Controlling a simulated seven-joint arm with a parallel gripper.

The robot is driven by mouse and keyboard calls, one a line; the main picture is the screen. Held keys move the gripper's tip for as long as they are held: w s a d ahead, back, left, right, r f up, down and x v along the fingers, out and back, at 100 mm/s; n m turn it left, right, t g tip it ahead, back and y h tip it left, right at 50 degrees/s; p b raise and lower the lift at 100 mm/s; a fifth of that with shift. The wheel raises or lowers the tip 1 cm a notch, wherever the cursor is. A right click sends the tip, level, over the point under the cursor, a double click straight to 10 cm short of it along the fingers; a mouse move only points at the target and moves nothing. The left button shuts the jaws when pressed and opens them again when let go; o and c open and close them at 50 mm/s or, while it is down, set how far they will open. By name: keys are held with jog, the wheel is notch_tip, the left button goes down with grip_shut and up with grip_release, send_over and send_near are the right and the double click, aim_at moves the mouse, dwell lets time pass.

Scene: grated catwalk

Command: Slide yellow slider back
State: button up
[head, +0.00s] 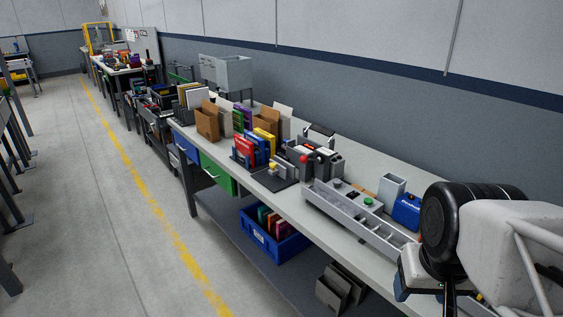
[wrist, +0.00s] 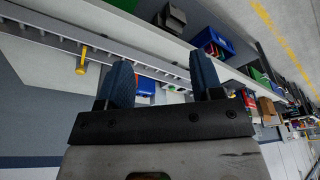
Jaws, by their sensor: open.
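In the wrist view a yellow upright piece (wrist: 81,61), which looks like the slider's handle, stands at a long grey slotted rail (wrist: 110,49) on the bench. I do not make it out in the head view, where my arm covers the bench's near right end. My gripper (wrist: 163,80) is open, with two dark blue fingers wide apart and nothing between them. It is over the bench, and the yellow piece is left of both fingers in the wrist view, apart from them.
On the bench (head: 358,168) are a grey tray (head: 347,211) with a green button, a blue box (head: 407,209), a grey upright container (head: 391,188) and several coloured binders (head: 255,147). A wall runs behind. A blue crate (head: 273,238) sits on the lower shelf.

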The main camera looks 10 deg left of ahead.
jog(key=shift+w, duration=0.1)
jog(key=shift+c, duration=0.2)
jog(key=w+a+n+t+h, duration=0.1)
jog(key=w+a+n+h, duration=0.3)
jog(key=w, duration=0.9)
jog(key=w+a+n+t, duration=0.1)
jog(key=w+n, duration=0.5)
jog(key=w, duration=0.7)
jog(key=w+a+n+t+h, duration=0.1)
jog(key=w+a+n+h, duration=0.35)
jog(key=w, duration=0.85)
jog(key=n+t+y, duration=0.4)
jog(key=n+t, duration=0.3)
jog(key=n, duration=1)
send_near(272, 165)
jog(key=shift+w+f, duration=0.3)
jog(key=shift+w, duration=0.4)
jog(key=shift+w+d, duration=0.1)
jog(key=shift+w, duration=0.1)
jog(key=shift+x, duration=3.75)
jog(key=shift+d, duration=0.1)
